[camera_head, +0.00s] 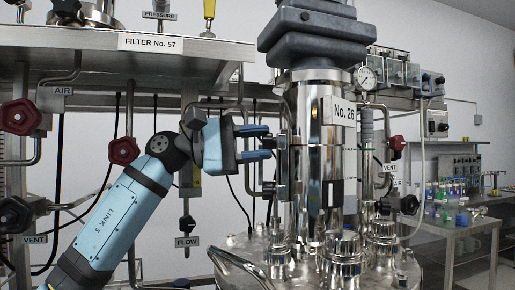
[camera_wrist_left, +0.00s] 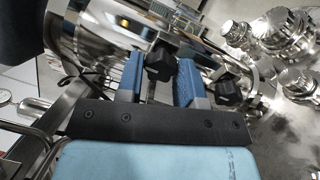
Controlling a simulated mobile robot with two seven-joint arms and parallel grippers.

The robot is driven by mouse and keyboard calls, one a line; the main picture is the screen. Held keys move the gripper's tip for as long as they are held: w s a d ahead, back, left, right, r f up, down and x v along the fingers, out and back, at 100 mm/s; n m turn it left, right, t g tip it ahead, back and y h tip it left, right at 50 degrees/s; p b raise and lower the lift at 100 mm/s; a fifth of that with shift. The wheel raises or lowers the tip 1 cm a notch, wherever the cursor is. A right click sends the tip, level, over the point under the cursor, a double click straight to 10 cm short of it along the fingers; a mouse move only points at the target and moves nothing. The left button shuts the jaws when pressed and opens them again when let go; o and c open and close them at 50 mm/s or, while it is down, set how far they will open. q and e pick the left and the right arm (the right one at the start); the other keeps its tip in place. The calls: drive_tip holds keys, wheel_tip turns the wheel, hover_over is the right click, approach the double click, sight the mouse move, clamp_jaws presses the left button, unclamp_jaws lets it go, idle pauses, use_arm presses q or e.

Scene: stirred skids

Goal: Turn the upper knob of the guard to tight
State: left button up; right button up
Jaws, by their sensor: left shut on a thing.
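The guard (camera_head: 282,170) is a metal piece on the left side of the shiny steel column (camera_head: 308,140). My left gripper (camera_head: 268,142) reaches it from the left, with its two blue fingers one above the other. In the left wrist view, the fingers (camera_wrist_left: 160,78) are shut on a black knob, the upper knob (camera_wrist_left: 160,62), which shows between them. The fingers largely hide this knob in the head view. The lower knob (camera_head: 268,188) is dark and sits below the gripper, free of it. It also shows in the left wrist view (camera_wrist_left: 230,92), right of the fingers. The knob's tightness cannot be told.
A steel shelf (camera_head: 100,38) labelled FILTER No. 57 is above my left arm. Red valve handles (camera_head: 123,151) and pipes stand behind and beside the arm. Steel caps (camera_head: 380,225) crowd the vessel lid on the right. A bench with bottles (camera_head: 445,200) is far right.

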idle(0.3)
use_arm(q)
drive_tip(key=o, duration=0.9)
